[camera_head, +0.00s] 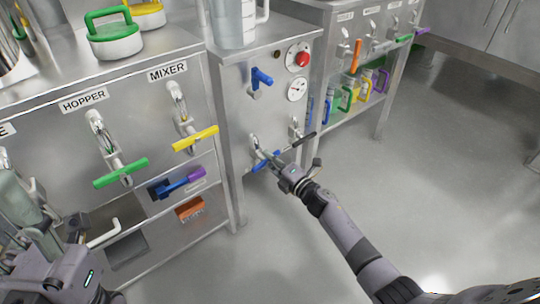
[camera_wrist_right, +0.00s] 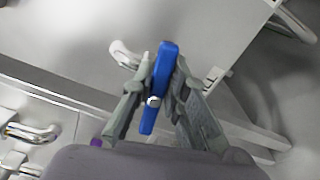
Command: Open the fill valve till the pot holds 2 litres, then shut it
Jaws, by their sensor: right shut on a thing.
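My right gripper (camera_head: 272,160) is at the lower part of the steel panel, shut on a blue lever handle (camera_head: 258,166). In the right wrist view the blue handle (camera_wrist_right: 161,75) stands between the two grey fingers (camera_wrist_right: 155,100). A second blue lever (camera_head: 262,77) sits higher on the panel, and a dark lever (camera_head: 303,141) is just right of my gripper. No label shows which is the fill valve. A clear pot (camera_head: 235,22) stands on top, its upper part cut off; I cannot read its level. My left gripper (camera_head: 22,205) is at the left edge, its jaws unclear.
A red button (camera_head: 299,57) and a gauge (camera_head: 297,89) are on the panel. The left bench has a green HOPPER handle (camera_head: 121,173) and a yellow MIXER handle (camera_head: 195,139). Coloured valves line the right bench. The floor (camera_head: 440,180) at right is clear.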

